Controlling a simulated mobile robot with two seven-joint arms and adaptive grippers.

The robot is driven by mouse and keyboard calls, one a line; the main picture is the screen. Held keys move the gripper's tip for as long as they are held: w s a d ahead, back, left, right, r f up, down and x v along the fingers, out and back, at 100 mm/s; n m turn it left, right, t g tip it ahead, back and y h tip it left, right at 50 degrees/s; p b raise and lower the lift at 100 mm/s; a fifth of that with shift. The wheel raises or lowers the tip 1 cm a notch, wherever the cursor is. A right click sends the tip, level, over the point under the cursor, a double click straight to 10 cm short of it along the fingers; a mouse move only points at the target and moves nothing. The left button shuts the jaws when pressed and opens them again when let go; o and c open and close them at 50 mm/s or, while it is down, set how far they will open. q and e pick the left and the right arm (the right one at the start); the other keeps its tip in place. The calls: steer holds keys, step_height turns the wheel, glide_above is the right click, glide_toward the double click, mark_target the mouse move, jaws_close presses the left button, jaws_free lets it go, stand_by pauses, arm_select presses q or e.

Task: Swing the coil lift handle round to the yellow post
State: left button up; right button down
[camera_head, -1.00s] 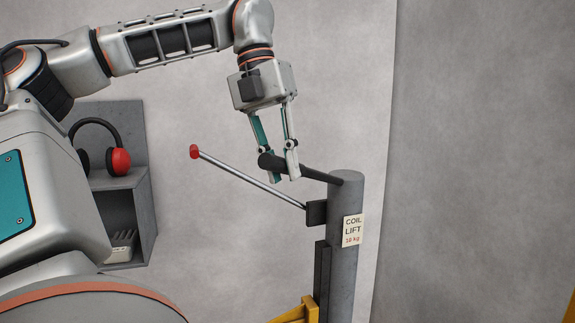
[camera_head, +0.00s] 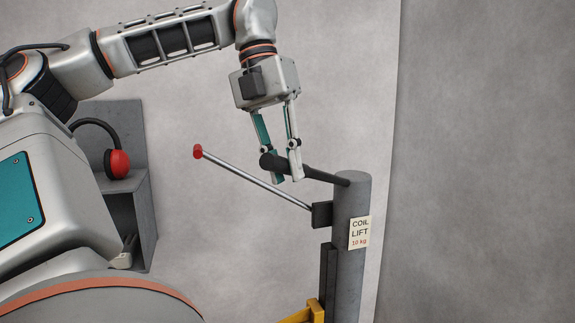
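The grey coil lift post (camera_head: 352,276) stands at the middle right, with a sign reading "COIL LIFT 10 kg" (camera_head: 359,233). A black handle (camera_head: 325,175) reaches left from near the top of the post and ends in a thick dark grip. My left gripper (camera_head: 287,178) comes down from above with one finger on each side of this handle near its grip end, and appears closed on it. A thin silver rod with a red knob (camera_head: 198,152) slants up left from a dark bracket on the post. No yellow post shows clearly. My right gripper is not in view.
A grey shelf (camera_head: 142,215) on the left holds a headset with a red ear cup (camera_head: 117,163). Bare grey walls lie behind; the space right of the post looks clear.

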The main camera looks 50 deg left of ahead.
arm_select(q)
steer(key=o, duration=0.4)
steer(key=shift+a+r, duration=0.1)
steer(key=shift+a, duration=0.15)
steer(key=shift+o, duration=0.2)
steer(key=shift+s+a, duration=0.15)
steer(key=shift+a, duration=0.05)
steer(key=shift+d, duration=0.1)
steer(key=shift+d, duration=0.1)
steer(key=v, duration=1.2)
